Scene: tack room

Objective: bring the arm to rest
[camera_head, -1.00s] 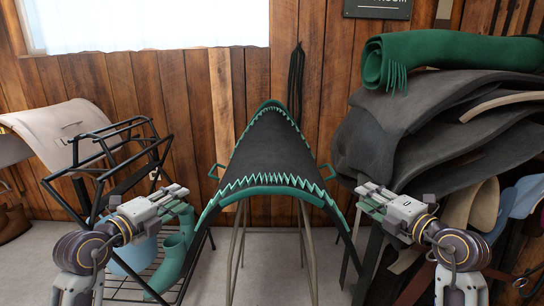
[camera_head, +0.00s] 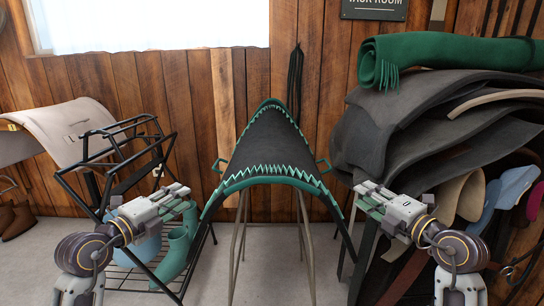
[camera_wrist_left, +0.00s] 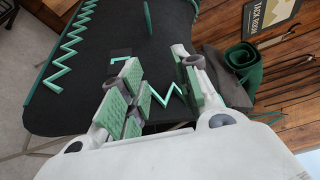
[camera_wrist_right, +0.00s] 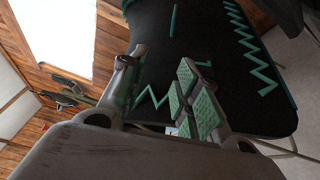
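My left gripper (camera_head: 180,196) is at the left of the head view, in front of a wire rack. Its padded fingers are apart with nothing between them, as the left wrist view (camera_wrist_left: 157,85) shows. My right gripper (camera_head: 368,196) is at the right, in front of the dark pile of pads. Its fingers are also apart and empty in the right wrist view (camera_wrist_right: 160,88). A dark saddle pad with green zigzag trim (camera_head: 270,145) drapes over a stand between the two grippers. Both grippers appear clear of it.
A black wire rack (camera_head: 100,165) with green boots (camera_head: 180,250) and a blue bucket (camera_head: 146,247) stands at left. Stacked dark pads (camera_head: 400,120) carry a rolled green blanket (camera_head: 450,55) at right. Bare floor (camera_head: 275,270) shows under the stand.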

